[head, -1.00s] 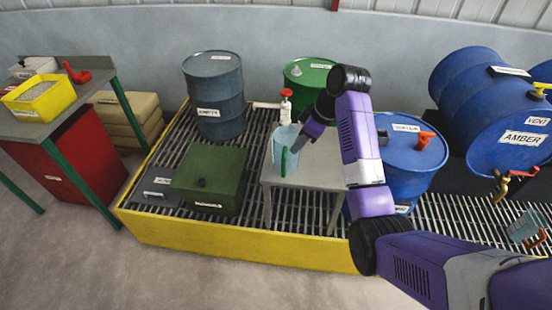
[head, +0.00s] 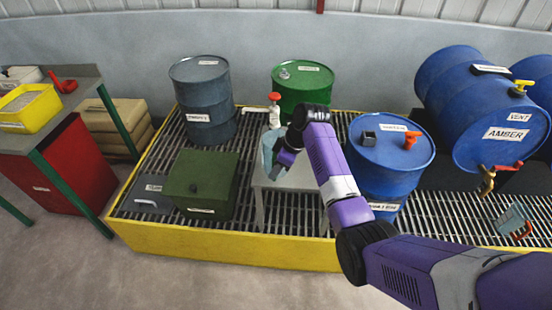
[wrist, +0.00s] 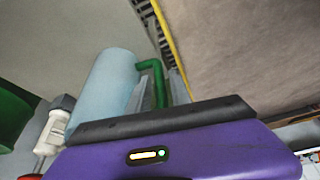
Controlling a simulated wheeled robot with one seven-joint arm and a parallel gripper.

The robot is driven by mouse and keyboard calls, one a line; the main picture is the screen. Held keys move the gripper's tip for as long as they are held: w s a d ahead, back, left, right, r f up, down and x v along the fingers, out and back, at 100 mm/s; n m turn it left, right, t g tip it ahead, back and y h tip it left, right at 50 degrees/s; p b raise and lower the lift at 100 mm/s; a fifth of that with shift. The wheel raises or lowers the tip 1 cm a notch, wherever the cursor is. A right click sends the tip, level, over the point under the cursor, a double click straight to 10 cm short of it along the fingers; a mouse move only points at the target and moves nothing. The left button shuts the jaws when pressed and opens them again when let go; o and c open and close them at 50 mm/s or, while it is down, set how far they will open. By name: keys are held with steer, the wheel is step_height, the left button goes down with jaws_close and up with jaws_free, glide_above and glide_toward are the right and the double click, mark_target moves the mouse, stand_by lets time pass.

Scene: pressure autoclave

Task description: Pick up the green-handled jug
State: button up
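The jug is pale blue with a green handle. In the head view the jug (head: 267,152) stands upright on a small grey table (head: 296,180), partly hidden by my gripper (head: 284,166). In the wrist view the jug (wrist: 103,85) is left of centre, and its green handle (wrist: 158,78) faces my gripper. My grey fingers show on either side of the handle, apparently with small gaps. They look open around it, with contact not clear. My gripper body hides the lower part of the jug and handle.
A red-topped valve (head: 274,107) stands just behind the jug. A green drum (head: 302,92) is behind it, a blue drum (head: 390,160) to the right, and a green box (head: 202,185) to the left. A yellow-edged grating (head: 215,242) lies underneath.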

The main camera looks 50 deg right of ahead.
steer(key=shift+w+a+f, duration=0.1)
steer(key=shift+w+f, duration=0.15)
steer(key=shift+f, duration=0.4)
jaws_close()
stand_by(0.9)
